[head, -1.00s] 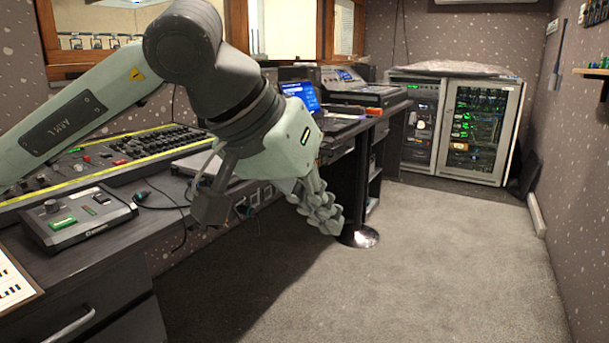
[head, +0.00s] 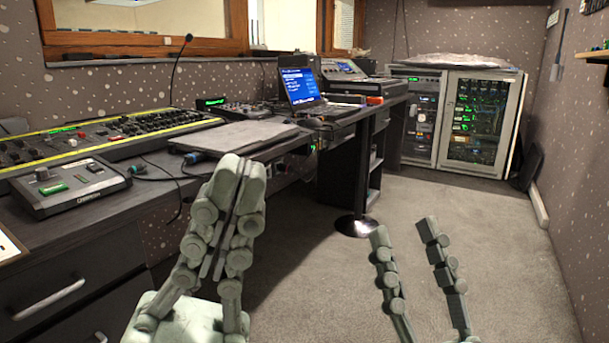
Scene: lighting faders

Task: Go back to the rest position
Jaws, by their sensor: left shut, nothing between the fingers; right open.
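My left gripper (head: 240,172) is at the lower middle-left of the head view, pointing up and away, with its fingers together and nothing between them. It stands in front of the desk's near edge and hides a small part of it. My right gripper (head: 405,228) is at the lower right, its two fingers apart and empty, over the grey carpet. The lighting fader desk (head: 110,138) with yellow edges lies at the left on the desk. A small grey control box (head: 68,188) with a green display sits in front of it. Neither gripper touches these.
A closed grey laptop (head: 235,137) lies on the desk (head: 140,215), and an open laptop (head: 300,88) stands further back. A thin gooseneck microphone (head: 176,68) rises behind. An equipment rack (head: 455,120) stands at the far wall.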

